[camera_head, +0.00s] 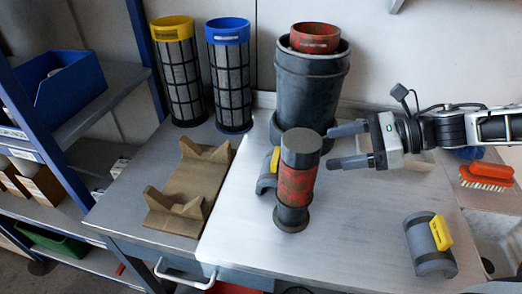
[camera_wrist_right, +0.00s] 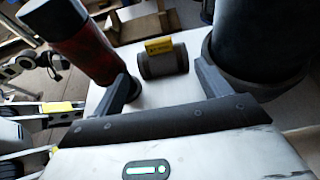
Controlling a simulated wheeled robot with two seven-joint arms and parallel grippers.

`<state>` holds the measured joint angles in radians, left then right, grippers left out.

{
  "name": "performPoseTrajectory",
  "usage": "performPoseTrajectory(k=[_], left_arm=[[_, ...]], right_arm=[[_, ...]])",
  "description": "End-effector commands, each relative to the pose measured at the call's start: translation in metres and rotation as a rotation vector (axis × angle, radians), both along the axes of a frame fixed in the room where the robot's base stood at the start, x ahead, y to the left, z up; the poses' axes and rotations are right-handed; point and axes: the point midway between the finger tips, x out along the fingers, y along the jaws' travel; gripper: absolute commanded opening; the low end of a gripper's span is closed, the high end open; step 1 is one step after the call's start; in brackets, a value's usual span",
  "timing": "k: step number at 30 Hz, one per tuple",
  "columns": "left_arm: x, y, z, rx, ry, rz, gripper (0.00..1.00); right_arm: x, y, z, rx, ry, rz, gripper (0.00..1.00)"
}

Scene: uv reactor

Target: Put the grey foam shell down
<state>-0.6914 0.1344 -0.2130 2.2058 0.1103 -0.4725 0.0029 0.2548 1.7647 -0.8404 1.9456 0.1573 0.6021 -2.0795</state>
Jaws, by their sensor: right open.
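One grey foam shell (camera_head: 266,183), a half tube with a yellow label, stands on the bench just behind and left of the red and grey cylinder (camera_head: 296,185), which partly hides it. In the right wrist view this shell (camera_wrist_right: 165,64) rests on the bench beyond my finger gap, apart from both fingers. A second grey foam shell (camera_head: 428,247) with a yellow label lies at the front right. My right gripper (camera_head: 332,147) is open and empty, its fingers pointing left, right of the cylinder's top. My left gripper does not show in the head view.
A large dark pot (camera_head: 305,85) with a red ring stands behind the fingers. Yellow-topped (camera_head: 180,75) and blue-topped (camera_head: 231,75) mesh filters stand at the back. A cardboard cradle (camera_head: 185,185) lies left, empty. An orange brush (camera_head: 487,175) lies right. The front-middle bench is clear.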

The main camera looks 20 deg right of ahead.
Motion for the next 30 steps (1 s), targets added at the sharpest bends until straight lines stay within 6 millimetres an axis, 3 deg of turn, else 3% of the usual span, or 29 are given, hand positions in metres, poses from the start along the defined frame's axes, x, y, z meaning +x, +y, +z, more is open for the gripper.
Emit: performPoseTrajectory(k=[4,15,30], left_arm=[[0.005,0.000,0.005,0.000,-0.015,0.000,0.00],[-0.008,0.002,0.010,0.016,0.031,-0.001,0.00],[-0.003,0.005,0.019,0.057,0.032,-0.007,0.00]], right_arm=[[0.009,0.015,-0.008,0.007,0.003,0.005,0.76],[0.046,0.062,-0.026,0.010,-0.004,0.001,0.76],[0.076,0.103,-0.051,0.006,-0.001,0.002,0.76]])
